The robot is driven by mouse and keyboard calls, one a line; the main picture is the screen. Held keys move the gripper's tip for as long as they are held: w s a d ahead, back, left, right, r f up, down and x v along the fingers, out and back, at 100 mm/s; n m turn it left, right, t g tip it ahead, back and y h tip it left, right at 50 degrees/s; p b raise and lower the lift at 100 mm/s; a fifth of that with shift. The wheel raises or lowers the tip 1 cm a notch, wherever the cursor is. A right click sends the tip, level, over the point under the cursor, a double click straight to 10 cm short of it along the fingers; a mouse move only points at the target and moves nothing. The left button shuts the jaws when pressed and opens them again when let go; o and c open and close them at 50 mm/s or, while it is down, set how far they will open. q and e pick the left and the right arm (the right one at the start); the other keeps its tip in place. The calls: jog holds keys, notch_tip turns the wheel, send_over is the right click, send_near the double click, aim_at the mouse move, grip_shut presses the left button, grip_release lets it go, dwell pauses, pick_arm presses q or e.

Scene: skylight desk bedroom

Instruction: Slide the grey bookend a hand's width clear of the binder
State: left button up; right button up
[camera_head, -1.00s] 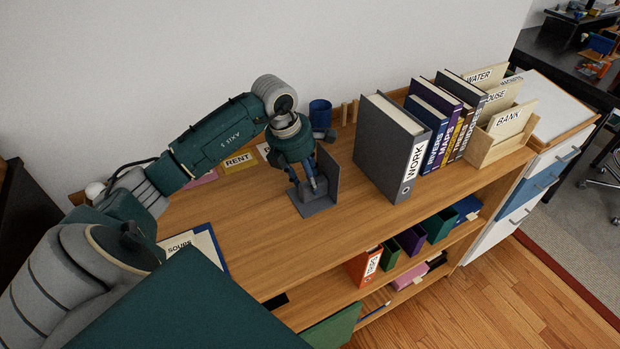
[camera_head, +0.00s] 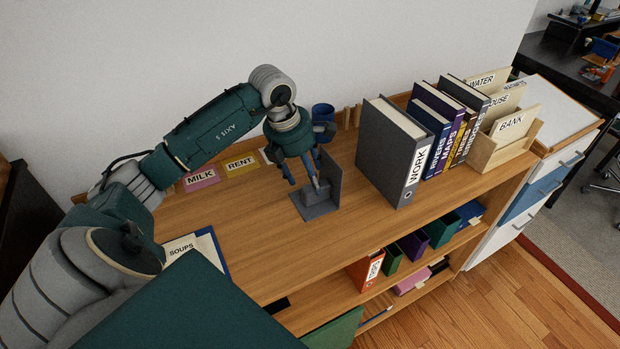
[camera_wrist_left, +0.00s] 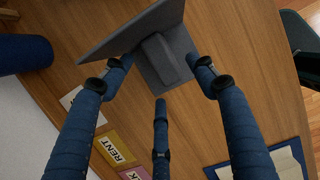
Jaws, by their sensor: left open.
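The grey bookend (camera_head: 333,172) stands on the wooden shelf top, its upright plate on the right and its flat base reaching left. A strip of bare wood separates it from the grey binder (camera_head: 384,160) marked WORK. My left gripper (camera_head: 305,184) is open above the bookend's base, left of the plate. In the left wrist view the bookend's plate (camera_wrist_left: 135,32) and the block on its base lie beyond the spread blue fingers. Whether any finger touches it I cannot tell. My right gripper is not in view.
Several books (camera_head: 455,120) and a wooden file box (camera_head: 489,154) stand right of the binder. A blue cup (camera_head: 322,113) is behind the gripper. RENT (camera_head: 240,165) and MILK (camera_head: 201,178) cards lie at the back left, a SOUPS sheet (camera_head: 181,249) at the front left. The front middle is clear.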

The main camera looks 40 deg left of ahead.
pick_arm(q)
jog(key=v, duration=0.9)
dwell(0.3)
